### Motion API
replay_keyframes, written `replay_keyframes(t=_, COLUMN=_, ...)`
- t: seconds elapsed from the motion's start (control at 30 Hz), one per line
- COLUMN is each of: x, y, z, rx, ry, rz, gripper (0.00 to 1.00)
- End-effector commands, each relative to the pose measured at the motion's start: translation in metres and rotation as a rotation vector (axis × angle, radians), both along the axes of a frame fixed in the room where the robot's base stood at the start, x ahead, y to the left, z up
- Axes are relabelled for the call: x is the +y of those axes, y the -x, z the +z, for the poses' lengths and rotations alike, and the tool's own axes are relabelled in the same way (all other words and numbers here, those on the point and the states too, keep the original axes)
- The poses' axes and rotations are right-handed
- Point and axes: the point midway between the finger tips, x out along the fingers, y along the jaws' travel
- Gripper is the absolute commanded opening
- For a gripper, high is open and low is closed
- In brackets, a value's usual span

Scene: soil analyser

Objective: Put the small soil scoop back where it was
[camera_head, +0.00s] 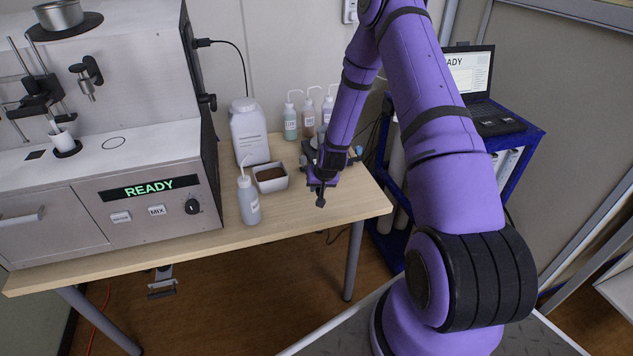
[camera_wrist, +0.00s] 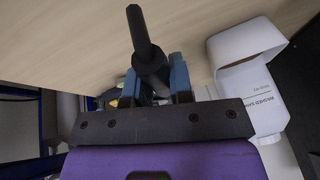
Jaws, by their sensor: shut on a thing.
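My gripper (camera_head: 324,178) is above the right end of the wooden table. In the wrist view its two blue fingers (camera_wrist: 163,80) are shut on a black handle, which I take to be the small soil scoop (camera_wrist: 141,32). The handle sticks out past the fingertips. In the head view a dark end of the scoop (camera_head: 320,201) shows below the gripper. The scoop's bowl cannot be made out. A white tray of brown soil (camera_head: 272,187) sits on the table to the left of my gripper, apart from it.
A squeeze bottle (camera_head: 249,203) stands in front of the tray, and a large white labelled jar (camera_head: 249,136) behind it. Several wash bottles (camera_head: 291,124) stand at the back. The analyser (camera_head: 150,190) reads READY at left. A white container labelled washed sand (camera_wrist: 262,85) shows in the wrist view.

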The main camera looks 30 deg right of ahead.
Motion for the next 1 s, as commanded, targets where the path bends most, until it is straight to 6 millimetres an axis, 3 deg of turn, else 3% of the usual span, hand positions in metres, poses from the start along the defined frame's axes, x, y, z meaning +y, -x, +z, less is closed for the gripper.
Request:
replay_keyframes(t=0.43, x=0.000, y=0.000, z=-0.038, rx=0.001, ry=0.000, rz=0.001, gripper=0.00)
replay_keyframes(t=1.0, x=0.000, y=0.000, z=-0.043, rx=0.000, ry=0.000, rz=0.001, gripper=0.00)
